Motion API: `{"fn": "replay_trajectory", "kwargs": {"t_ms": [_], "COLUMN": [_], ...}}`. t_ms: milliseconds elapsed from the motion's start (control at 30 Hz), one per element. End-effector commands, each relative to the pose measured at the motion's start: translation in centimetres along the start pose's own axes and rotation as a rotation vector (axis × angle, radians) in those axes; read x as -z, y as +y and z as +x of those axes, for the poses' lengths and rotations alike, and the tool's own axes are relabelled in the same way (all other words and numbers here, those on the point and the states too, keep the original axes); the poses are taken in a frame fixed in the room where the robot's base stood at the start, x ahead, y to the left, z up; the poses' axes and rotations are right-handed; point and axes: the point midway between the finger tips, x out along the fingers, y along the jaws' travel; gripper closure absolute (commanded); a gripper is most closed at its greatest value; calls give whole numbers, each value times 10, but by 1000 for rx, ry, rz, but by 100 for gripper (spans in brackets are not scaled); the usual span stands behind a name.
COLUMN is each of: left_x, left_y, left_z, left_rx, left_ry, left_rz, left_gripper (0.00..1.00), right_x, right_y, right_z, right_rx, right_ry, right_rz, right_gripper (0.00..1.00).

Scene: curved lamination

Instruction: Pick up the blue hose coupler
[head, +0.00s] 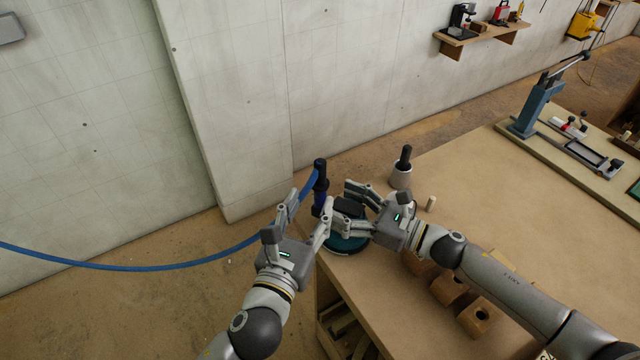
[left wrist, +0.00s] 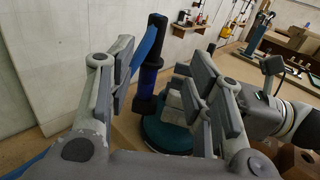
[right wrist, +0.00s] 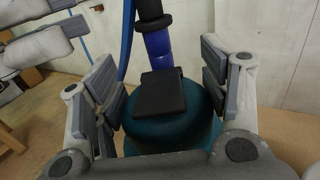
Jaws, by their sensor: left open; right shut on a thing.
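The blue hose coupler (head: 320,198) stands upright at the table's left corner, with a dark top and the blue hose (head: 180,267) joined near it. It shows in the left wrist view (left wrist: 147,82) beyond and between my left fingers, and in the right wrist view (right wrist: 158,46) behind a black pad. My left gripper (head: 306,210) is open and empty, close to the coupler; contact cannot be told. My right gripper (head: 346,208) is shut on the round teal sander (right wrist: 165,130), with fingers on both sides of its body. My grippers partly hide the sander in the head view.
Wooden blocks with holes (head: 477,315) sit near my right forearm. A blue lever press (head: 535,105) stands farther right. A wall pillar is behind.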

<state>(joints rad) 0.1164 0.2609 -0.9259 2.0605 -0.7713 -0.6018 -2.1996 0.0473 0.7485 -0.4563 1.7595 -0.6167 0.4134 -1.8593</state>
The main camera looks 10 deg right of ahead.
Motion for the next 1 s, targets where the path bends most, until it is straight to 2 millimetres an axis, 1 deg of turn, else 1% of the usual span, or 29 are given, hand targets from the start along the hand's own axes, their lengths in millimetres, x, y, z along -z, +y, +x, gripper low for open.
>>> {"fn": "replay_trajectory", "kwargs": {"t_ms": [33, 133, 200, 367, 433, 600, 700, 800, 1000], "left_x": [-1, -1, 0, 0, -2, -6, -5, -5, -5], "left_y": [0, 1, 1, 1, 3, 9, 8, 8, 8], "left_z": [11, 28, 36, 46, 53, 79, 90, 95, 95], "left_rx": [-2, -1, -1, -1, -1, -1, -1, 0, 0], "left_ry": [-2, -1, 0, 1, 0, 0, 2, 2, 2], "left_rz": [-1, -3, -3, -4, -4, -6, -5, -5, -5], "left_gripper": [53, 53, 53, 53, 53, 53, 53, 53, 53], "right_x": [-1, -1, -1, -1, -1, -1, -1, -1, -1], "right_y": [0, 0, 0, 0, 0, 0, 0, 0, 0], "right_z": [0, 0, 0, 0, 0, 0, 0, 0, 0], "right_rx": [-1, -1, -1, 0, 0, 0, 0, 0, 0], "right_ry": [-2, -2, -2, -2, -2, -2, -2, -2, -2], "right_rz": [-1, -2, -2, -1, -1, -2, -2, -2, -2], "right_gripper": [89, 89, 89, 89, 89, 89, 89, 89, 89]}}
